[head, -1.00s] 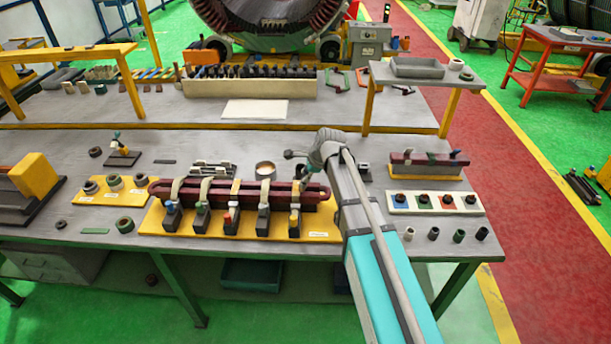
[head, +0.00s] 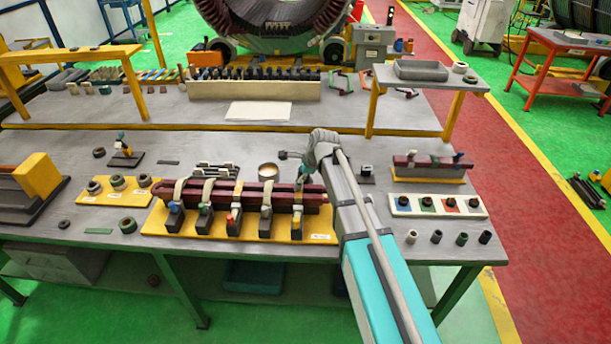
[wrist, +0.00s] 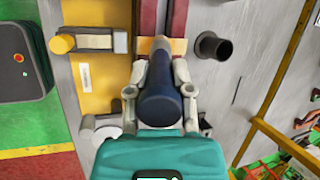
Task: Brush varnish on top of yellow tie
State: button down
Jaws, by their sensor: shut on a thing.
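My gripper (wrist: 161,76) is shut on a brush (wrist: 160,100) with a thick dark blue handle. In the head view my gripper (head: 309,165) is at the right end of the dark red coil bars (head: 253,187). The brush's narrow end (wrist: 160,45) points at the yellowish tie (wrist: 178,46) across the bars, beside the yellow-knobbed clamp (head: 297,212). That knob also shows in the wrist view (wrist: 62,44). The brush covers part of the tie, and I cannot tell whether its tip touches. A round pot (head: 268,170) stands behind the bars.
Several clamps with coloured knobs stand along the front of the yellow base plate (head: 320,238). A colour-marked board (head: 470,212) and small cylinders (head: 436,237) lie to the right. A smaller coil block (head: 430,172) stands behind them. Bare table lies behind the pot.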

jog(key=shift+a, duration=0.7)
jog(key=shift+w+r, duration=0.1)
jog(key=shift+w, duration=0.55)
jog(key=shift+d, duration=0.15)
jog(key=shift+s+d, duration=0.1)
jog(key=shift+d, duration=1.8)
